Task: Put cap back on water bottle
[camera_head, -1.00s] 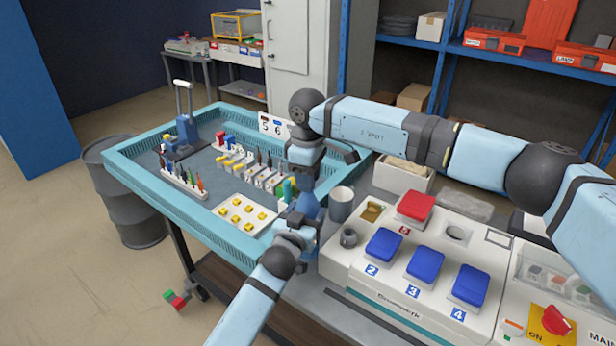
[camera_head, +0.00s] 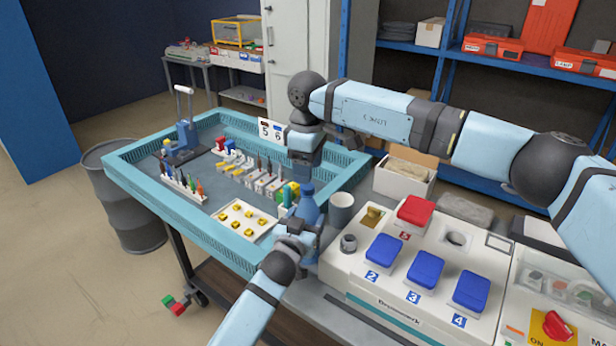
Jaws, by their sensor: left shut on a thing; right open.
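A blue water bottle (camera_head: 310,211) stands upright at the right edge of the teal-rimmed tray table. My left gripper (camera_head: 308,232) is shut on its lower body, from the front left. The bottle's narrow neck points up. My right gripper (camera_head: 303,168) comes down from above and is open, just above the bottle's neck. A small gap seems to lie between them. I cannot make out a separate cap, and the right fingertips are small and partly hidden.
A grey cup (camera_head: 341,208) stands close to the right of the bottle. The white panel (camera_head: 345,272) with blue and red buttons is at the right. The teal tray (camera_head: 190,212) holds several small tools and a yellow-dotted plate (camera_head: 240,222). Shelves stand behind.

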